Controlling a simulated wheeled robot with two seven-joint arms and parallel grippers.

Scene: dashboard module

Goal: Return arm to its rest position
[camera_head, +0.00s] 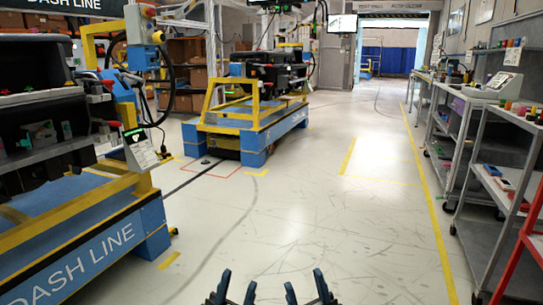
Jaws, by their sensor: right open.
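My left gripper (236,284) shows at the bottom edge, left of centre. Its two dark blue fingers stand apart with floor visible between them, and it holds nothing. My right gripper (305,284) is beside it at the bottom edge, right of centre. Its two fingers are also apart and empty. Both point forward over bare floor and touch nothing. The arms behind the fingers are mostly cut off by the lower edge.
A blue and yellow dash line cart (155,222) with a dashboard module (45,140) stands at the left. Another cart (262,145) is farther back. Grey shelves (490,190) line the right side, with a red frame (522,255) in the near corner. The central floor (310,205) is clear.

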